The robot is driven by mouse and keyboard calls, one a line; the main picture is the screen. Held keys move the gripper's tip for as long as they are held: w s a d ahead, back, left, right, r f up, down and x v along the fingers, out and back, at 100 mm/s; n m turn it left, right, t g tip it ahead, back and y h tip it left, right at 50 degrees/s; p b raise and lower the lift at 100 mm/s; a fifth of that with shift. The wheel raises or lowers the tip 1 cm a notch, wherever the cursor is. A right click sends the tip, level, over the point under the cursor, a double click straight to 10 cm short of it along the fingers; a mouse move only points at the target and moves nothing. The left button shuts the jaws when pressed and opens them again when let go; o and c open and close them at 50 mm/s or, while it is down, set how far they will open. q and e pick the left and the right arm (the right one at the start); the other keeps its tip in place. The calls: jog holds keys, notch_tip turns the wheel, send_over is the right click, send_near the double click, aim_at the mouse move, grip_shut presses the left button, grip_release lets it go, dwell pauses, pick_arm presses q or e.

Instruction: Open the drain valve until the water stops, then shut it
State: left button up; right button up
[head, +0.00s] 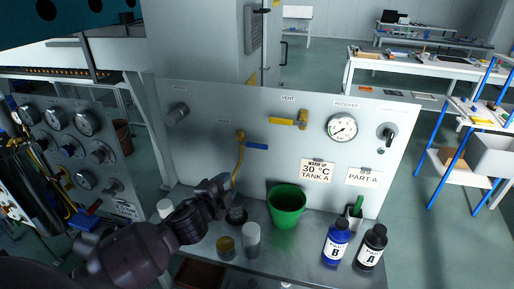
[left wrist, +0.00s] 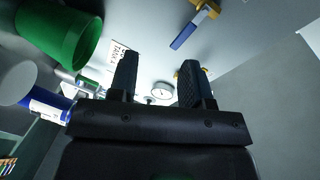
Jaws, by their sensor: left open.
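The blue lever also shows at the top of the left wrist view (left wrist: 187,33). My left gripper (head: 222,189) is below the valve, beside the lower pipe, apart from the lever. In the left wrist view its fingers (left wrist: 158,70) are spread with nothing between them. I cannot make out any water. My right gripper is out of view.
A green bucket (head: 287,203), bottle B (head: 336,243), bottle A (head: 371,246) and small jars (head: 251,238) stand on the shelf. Above are the yellow vent lever (head: 284,122), a round gauge (head: 341,127) and a black knob (head: 387,134). The panel face around the blue lever is clear.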

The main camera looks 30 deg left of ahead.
aim_at(258, 147)
pick_arm(q)
jog(key=w+r+m+h, duration=0.1)
jog(key=w+m, duration=0.1)
jog(key=w, duration=0.3)
jog(key=w+r+m+t+h, duration=0.1)
jog(key=w+m, duration=0.1)
jog(key=w, duration=0.3)
jog(key=w+r+m+t+h+p, duration=0.1)
jog(key=w+m, duration=0.1)
jog(key=w, duration=0.3)
jog(key=shift+w+d+r+h, duration=0.3)
jog(key=shift+d+r+h, duration=0.05)
jog(key=shift+r+h, duration=0.05)
jog(key=shift+c, duration=0.4)
grip_shut()
